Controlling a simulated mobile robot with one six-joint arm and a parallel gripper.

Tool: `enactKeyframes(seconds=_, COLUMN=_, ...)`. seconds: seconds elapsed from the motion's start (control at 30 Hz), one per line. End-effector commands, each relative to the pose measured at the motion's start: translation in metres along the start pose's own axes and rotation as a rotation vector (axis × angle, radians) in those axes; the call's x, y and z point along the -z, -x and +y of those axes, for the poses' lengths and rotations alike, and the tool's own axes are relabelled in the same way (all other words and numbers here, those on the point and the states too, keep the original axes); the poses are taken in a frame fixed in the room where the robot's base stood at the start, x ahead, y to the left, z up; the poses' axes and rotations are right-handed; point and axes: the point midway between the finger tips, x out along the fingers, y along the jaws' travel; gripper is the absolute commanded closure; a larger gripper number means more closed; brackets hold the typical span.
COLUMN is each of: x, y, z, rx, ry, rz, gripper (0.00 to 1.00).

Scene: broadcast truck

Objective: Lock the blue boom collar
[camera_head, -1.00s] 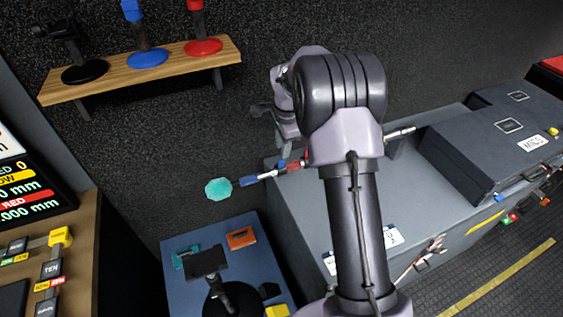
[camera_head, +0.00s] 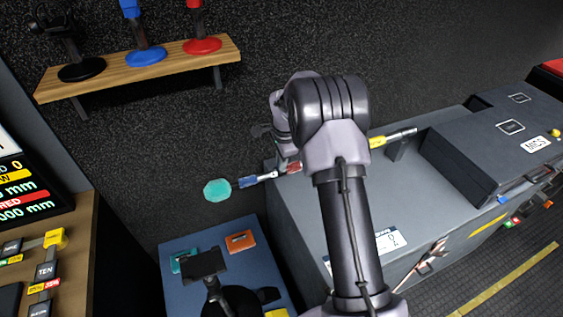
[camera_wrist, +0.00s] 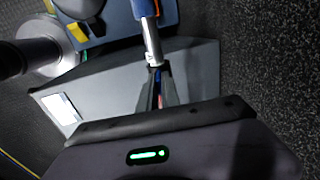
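The blue boom collar (camera_head: 248,181) sits on the pole behind the teal fuzzy boom tip (camera_head: 217,190). A red collar (camera_head: 290,167) and a yellow collar (camera_head: 377,142) are farther right along the boom, partly behind my arm. In the wrist view the blue collar (camera_wrist: 144,8) is at the top edge, with a bare metal pole section (camera_wrist: 152,45) below it. My gripper (camera_wrist: 160,72) reaches the pole below the blue collar, apart from it. A little red and blue shows between the fingers, but their grip is unclear. My arm hides the fingers in the head view.
The boom lies over a grey case (camera_head: 290,225). A blue-topped stand (camera_head: 180,295) with small teal and orange parts is below the boom tip. A wooden shelf (camera_head: 150,68) with black, blue and red stands is at upper left. A console (camera_head: 75,235) is at left.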

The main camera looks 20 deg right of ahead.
Motion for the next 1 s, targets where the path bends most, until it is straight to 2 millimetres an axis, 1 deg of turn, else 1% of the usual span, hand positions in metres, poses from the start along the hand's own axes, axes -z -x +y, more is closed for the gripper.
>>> enactKeyframes(seconds=0.13, x=-0.0002, y=0.0026, z=-0.0016, rx=-0.014, ry=0.001, rz=-0.001, gripper=1.0)
enactKeyframes(seconds=0.27, x=-0.0005, y=0.0071, z=-0.0067, rx=-0.089, ry=0.001, rz=-0.001, gripper=1.0)
enactKeyframes(seconds=0.4, x=-0.0004, y=0.0032, z=-0.0091, rx=-0.149, ry=0.001, rz=-0.001, gripper=1.0)
enactKeyframes(seconds=0.73, x=-0.0002, y=-0.0006, z=-0.0089, rx=-0.162, ry=0.0, rz=0.0, gripper=1.0)
enactKeyframes(seconds=0.77, x=-0.0001, y=-0.0006, z=-0.0089, rx=-0.162, ry=0.0, rz=0.0, gripper=0.87)
enactKeyframes(seconds=0.83, x=-0.0001, y=-0.0006, z=-0.0089, rx=-0.161, ry=0.0, rz=0.0, gripper=0.73)
enactKeyframes(seconds=0.87, x=-0.0001, y=-0.0006, z=-0.0089, rx=-0.161, ry=0.0, rz=0.0, gripper=0.71)
enactKeyframes(seconds=1.0, x=-0.0001, y=-0.0006, z=-0.0088, rx=-0.161, ry=0.0, rz=0.0, gripper=0.71)
